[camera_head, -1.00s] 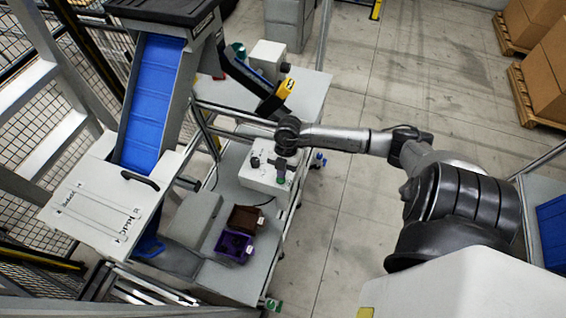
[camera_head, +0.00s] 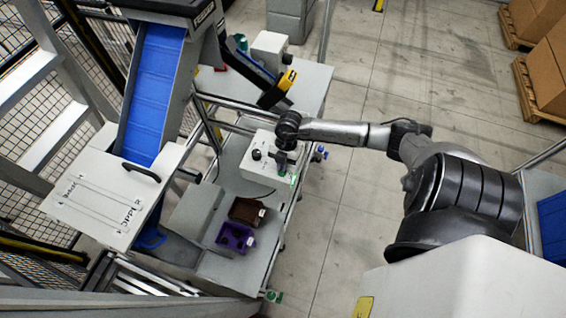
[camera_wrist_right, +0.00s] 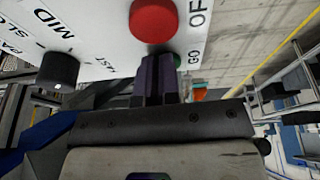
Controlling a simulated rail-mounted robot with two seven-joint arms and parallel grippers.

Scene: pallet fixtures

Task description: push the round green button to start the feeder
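The green button (camera_wrist_right: 177,60) shows only as a sliver in the right wrist view, beside the "GO" label. The fingers of my right gripper (camera_wrist_right: 160,62) hide most of it. These dark purple fingers are together with nothing visible between them, their tips close to the panel by the button. I cannot tell whether they touch it. The white control box (camera_head: 254,172) is under my right gripper (camera_head: 284,166) in the head view. A red button (camera_wrist_right: 154,19) sits next to the green one. My left gripper is out of view.
A black knob (camera_wrist_right: 60,70) stands on the panel near "MID". The feeder with its blue belt (camera_head: 155,90) is at left. A purple bin (camera_head: 235,236) and a brown bin (camera_head: 247,211) are below the box. Open floor (camera_head: 345,230) lies to the right.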

